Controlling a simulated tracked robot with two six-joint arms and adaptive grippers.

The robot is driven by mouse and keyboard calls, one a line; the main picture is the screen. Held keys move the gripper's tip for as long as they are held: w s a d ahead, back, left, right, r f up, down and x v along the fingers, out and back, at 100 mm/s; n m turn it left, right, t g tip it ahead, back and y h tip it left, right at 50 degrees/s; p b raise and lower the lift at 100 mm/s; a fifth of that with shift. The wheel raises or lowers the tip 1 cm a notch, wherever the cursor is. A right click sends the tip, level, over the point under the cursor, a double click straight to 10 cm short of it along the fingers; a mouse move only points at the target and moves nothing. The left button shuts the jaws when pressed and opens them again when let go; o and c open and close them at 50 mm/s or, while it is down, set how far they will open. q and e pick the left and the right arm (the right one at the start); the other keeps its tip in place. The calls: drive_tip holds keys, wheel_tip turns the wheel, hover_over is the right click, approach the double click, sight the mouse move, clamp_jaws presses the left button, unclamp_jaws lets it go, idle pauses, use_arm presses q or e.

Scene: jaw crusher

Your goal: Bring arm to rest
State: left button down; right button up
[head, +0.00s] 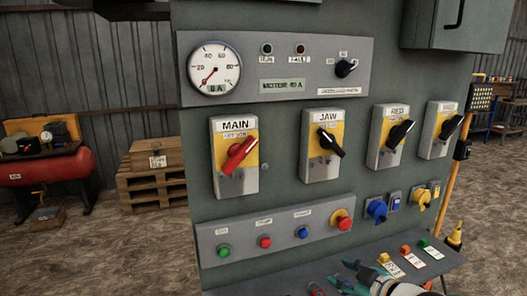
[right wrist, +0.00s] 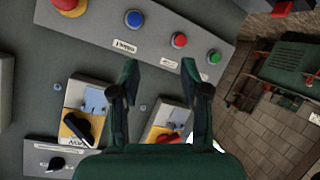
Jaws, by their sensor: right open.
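My right gripper (head: 340,272) shows at the bottom of the head view, in front of the lower edge of the control cabinet (head: 290,185). In the right wrist view its two dark green fingers (right wrist: 160,68) are apart, with nothing between them. The panel behind them looks upside down there. My left gripper is in neither view. The MAIN switch (head: 234,160) has a red handle, slanted. The JAW switch (head: 325,146) has a black handle, slanted. In the right wrist view the MAIN switch (right wrist: 160,132) is partly hidden by my gripper.
A button strip (head: 285,219) carries green, red and blue buttons and a red emergency stop (head: 342,218). A sloping ledge (head: 275,284) with tagged items juts out below. A pallet stack (head: 155,185) and a red compressor (head: 45,165) stand left. Open floor lies between them and the cabinet.

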drive_tip(key=s+a+f+m+g, duration=0.2)
drive_tip(key=s+f, duration=0.2)
drive_tip(key=f, duration=0.4)
drive_tip(key=s+a+f+m+g, duration=0.1)
drive_tip(key=s+f+m+g, duration=0.15)
drive_tip(key=f, duration=0.55)
drive_tip(key=s+a+f+m+g, duration=0.15)
drive_tip(key=s+f, duration=0.25)
drive_tip(key=f, duration=0.4)
drive_tip(key=s+a+f+m+g+h, duration=0.1)
drive_tip(key=s+f+m+g, duration=0.1)
drive_tip(key=s+f, duration=0.3)
drive_tip(key=s+a+f+m+g, duration=0.1)
drive_tip(key=s+f+m+g, duration=0.2)
drive_tip(key=s, duration=1)
wheel_tip(320, 180, down, 3)
drive_tip(key=shift+s+m+h, duration=0.4)
drive_tip(key=shift+m, duration=0.2)
